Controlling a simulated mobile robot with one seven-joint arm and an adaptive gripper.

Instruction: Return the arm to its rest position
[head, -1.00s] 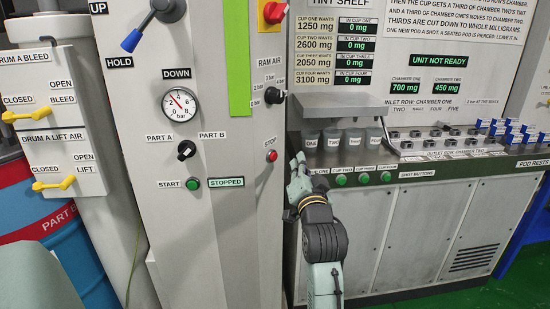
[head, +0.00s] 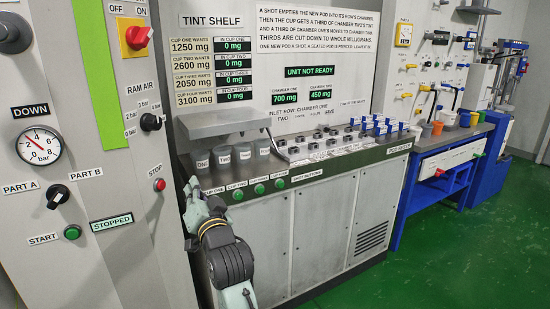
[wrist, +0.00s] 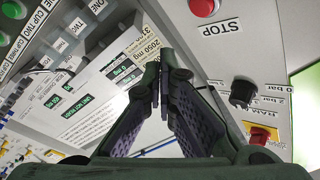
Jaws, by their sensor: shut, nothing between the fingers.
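My gripper (head: 193,190) is in front of the left end of the tint shelf unit, by the cup one button, with my grey-green arm below it. In the wrist view the two dark fingers of my gripper (wrist: 163,68) meet at their tips, with nothing between them. The wrist view is tilted. It shows the red stop button (wrist: 204,6) and a black knob (wrist: 243,92) on the right. The tint shelf panel (wrist: 95,100) is on the left.
Cups (head: 222,156) stand under the shelf hood (head: 250,119), close to my gripper. Blue-topped pods (head: 380,126) stand further right. A blue workbench (head: 435,185) holds coloured containers (head: 437,128). Green floor (head: 440,260) is clear at the right.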

